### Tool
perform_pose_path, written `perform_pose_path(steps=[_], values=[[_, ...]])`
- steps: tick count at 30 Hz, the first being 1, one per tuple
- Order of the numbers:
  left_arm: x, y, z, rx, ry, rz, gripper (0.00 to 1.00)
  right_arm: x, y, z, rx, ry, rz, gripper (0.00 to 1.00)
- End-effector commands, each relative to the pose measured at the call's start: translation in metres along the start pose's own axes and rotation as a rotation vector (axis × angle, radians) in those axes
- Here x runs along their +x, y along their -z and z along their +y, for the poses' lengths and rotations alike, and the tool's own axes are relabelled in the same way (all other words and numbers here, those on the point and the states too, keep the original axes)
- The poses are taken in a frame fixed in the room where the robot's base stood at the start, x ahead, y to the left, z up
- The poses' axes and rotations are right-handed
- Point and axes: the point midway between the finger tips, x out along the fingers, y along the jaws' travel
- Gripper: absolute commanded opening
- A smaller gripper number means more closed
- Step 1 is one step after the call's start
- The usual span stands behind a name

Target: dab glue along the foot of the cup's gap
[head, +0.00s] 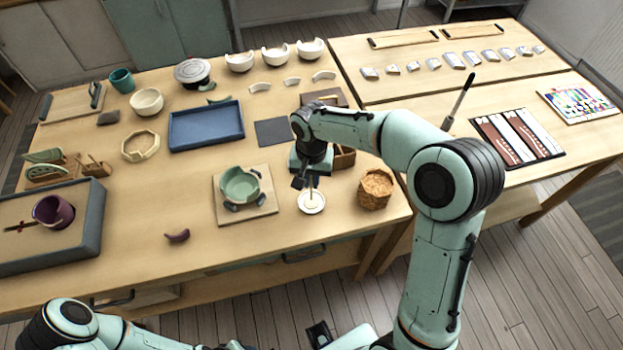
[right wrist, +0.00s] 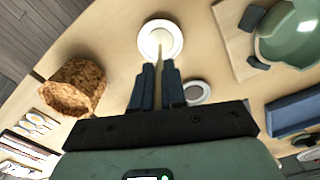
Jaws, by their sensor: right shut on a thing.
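The green cup (head: 240,184) with a gap in its wall stands on a square wooden board (head: 262,207), with dark pads around its foot. It also shows at the upper right of the right wrist view (right wrist: 300,38). My right gripper (head: 308,184) is shut on a thin pale stick (right wrist: 159,60) pointing down. The stick's tip is over or in the small white glue dish (head: 312,208), right of the cup; I cannot tell whether it touches the glue. The dish also shows in the right wrist view (right wrist: 147,45). My left gripper is not visible.
A woven basket (head: 375,190) stands right of the dish. A blue tray (head: 206,126) and a dark mat (head: 273,132) lie behind the board. The table in front of the board is clear.

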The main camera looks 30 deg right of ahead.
Motion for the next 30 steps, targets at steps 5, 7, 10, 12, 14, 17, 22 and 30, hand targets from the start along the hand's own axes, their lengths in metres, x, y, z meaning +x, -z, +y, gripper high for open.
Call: perform_pose_path(steps=[5, 7, 10, 12, 14, 17, 22, 30], values=[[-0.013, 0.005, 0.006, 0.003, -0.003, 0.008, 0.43, -0.018, 0.001, -0.001, 0.000, 0.001, 0.002, 0.00], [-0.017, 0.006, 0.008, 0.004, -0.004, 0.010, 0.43, -0.024, 0.001, -0.001, 0.000, 0.001, 0.002, 0.00], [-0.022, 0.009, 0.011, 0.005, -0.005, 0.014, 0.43, -0.032, 0.001, -0.001, 0.000, 0.002, 0.002, 0.00], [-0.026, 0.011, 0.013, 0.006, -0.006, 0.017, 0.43, -0.038, 0.001, -0.001, 0.000, 0.002, 0.003, 0.00], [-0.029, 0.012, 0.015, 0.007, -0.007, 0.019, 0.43, -0.043, 0.001, -0.001, 0.000, 0.002, 0.003, 0.00], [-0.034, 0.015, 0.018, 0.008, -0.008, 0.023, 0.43, -0.051, 0.001, -0.001, 0.000, 0.002, 0.004, 0.00], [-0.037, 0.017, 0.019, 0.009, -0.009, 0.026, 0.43, -0.055, 0.001, 0.000, 0.000, 0.000, 0.002, 0.00], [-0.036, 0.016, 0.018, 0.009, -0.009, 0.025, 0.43, -0.053, 0.000, 0.000, 0.000, 0.000, 0.001, 0.00]])
